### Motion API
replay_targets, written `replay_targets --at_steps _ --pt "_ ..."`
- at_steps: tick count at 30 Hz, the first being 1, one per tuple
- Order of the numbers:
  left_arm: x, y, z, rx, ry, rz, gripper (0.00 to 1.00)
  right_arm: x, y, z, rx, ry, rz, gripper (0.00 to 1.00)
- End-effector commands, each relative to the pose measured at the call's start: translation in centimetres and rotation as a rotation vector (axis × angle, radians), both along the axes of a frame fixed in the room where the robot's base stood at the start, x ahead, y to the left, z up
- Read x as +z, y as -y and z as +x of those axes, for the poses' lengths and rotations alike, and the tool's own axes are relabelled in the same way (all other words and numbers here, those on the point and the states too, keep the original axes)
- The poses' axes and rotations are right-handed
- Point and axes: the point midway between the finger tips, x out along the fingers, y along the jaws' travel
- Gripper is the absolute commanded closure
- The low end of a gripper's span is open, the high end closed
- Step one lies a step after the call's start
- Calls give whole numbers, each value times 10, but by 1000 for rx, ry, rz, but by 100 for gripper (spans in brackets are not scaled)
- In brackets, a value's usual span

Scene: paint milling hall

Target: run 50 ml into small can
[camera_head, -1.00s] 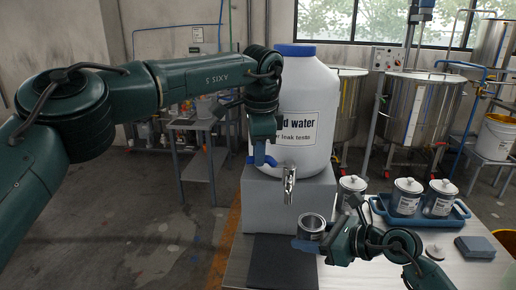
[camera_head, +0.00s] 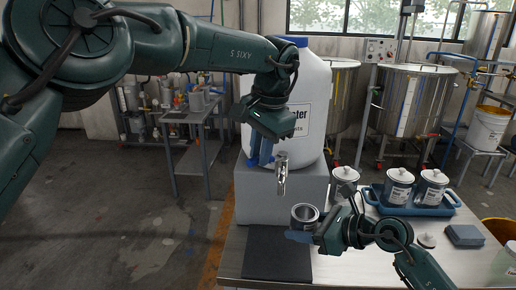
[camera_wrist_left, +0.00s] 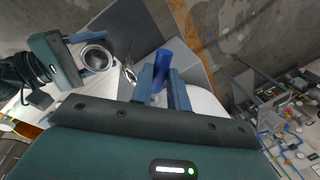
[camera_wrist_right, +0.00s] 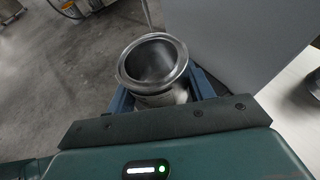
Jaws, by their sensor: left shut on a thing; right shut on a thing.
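A large white water container (camera_head: 312,100) with a blue lid stands on a grey block, its metal tap spout (camera_head: 281,175) pointing down at the front. My left gripper (camera_head: 262,152) is at the tap; in the left wrist view its fingers are shut on the blue tap handle (camera_wrist_left: 162,64). The small can (camera_head: 304,213) is an open metal can, upright, below and right of the spout in the head view. My right gripper (camera_wrist_right: 160,100) is shut around it. The can's inside (camera_wrist_right: 153,65) looks grey; I cannot tell any liquid in it.
A blue tray (camera_head: 420,209) with lidded cans stands right on the table. A dark mat (camera_head: 275,255) lies before the grey block (camera_head: 270,197). A lid (camera_head: 427,240) and a grey-blue block (camera_head: 465,235) lie at the right. Steel vats stand behind.

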Motion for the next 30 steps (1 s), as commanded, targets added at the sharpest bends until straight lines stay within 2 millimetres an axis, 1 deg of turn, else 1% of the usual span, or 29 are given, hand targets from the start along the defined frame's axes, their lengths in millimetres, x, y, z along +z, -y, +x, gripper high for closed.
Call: replay_targets --at_steps 1,19,20,27,30 --pt "-3 2 -2 4 -7 2 100 0 0 0 0 0 0 70" --pt "-1 2 -1 33 1 -7 100 0 0 0 0 1 1 70" --pt "-1 2 -1 33 1 -6 82 0 0 0 0 1 1 70" --pt "0 2 -1 34 2 -6 62 0 0 0 0 1 1 70" --pt "1 1 -1 34 3 -5 61 0 0 0 0 1 1 70"
